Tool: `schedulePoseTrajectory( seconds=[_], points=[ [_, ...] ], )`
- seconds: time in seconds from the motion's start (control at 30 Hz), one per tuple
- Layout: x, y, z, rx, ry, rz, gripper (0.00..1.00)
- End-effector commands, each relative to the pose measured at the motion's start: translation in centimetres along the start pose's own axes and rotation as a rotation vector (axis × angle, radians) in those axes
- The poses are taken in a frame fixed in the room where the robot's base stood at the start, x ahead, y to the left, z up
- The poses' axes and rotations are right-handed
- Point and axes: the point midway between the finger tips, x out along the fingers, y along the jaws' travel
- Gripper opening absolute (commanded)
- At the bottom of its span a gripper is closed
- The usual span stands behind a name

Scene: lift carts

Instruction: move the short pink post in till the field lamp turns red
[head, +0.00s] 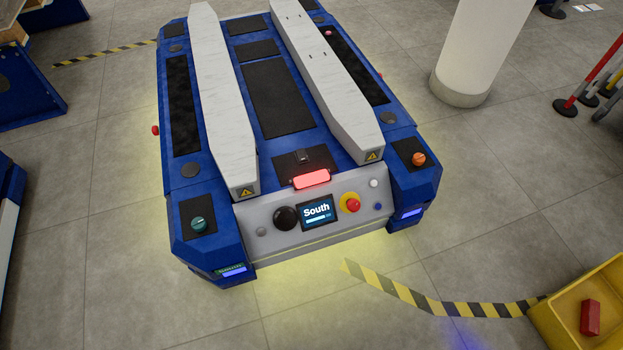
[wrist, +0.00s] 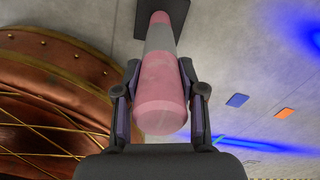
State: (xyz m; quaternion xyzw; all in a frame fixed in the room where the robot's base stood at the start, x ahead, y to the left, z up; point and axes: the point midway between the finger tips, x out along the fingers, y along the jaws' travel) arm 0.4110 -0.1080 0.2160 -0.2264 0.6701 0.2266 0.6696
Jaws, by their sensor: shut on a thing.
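In the wrist view a pink post (wrist: 161,112) with a grey band runs up the middle to a dark square base (wrist: 180,22). My gripper (wrist: 160,80) is shut on the post, one finger along each side. Whether the base rests on the floor is hard to tell. In the head view a blue and grey lift cart (head: 290,232) reads "South" on its screen. A bar lamp (head: 311,179) on its front top edge glows red, and a yellow glow lies on the floor around the cart. The head view shows neither my gripper nor the pink post.
In the head view a white column (head: 478,55) stands behind right, near red and yellow posts. A yellow bin (head: 562,318) holds a red block (head: 590,317). Striped tape (head: 440,303) crosses open floor. A large round brown thing (wrist: 70,70) lies left in the wrist view.

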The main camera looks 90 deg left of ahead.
Motion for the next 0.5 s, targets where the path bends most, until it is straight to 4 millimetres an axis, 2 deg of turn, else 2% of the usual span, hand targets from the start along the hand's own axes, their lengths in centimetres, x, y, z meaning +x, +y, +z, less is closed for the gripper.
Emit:
schedulePoseTrajectory(
  seconds=[0.13,0.17,0.4,0.5],
  points=[
    [0.13,-0.01,0.02,0.000,0.000,0.000,0.00],
    [0.13,-0.02,0.02,0.000,0.000,-0.001,0.42],
    [0.13,-0.02,0.02,0.000,0.000,0.000,0.67],
    [0.13,-0.02,0.03,0.000,-0.001,0.000,0.69]
  ],
)
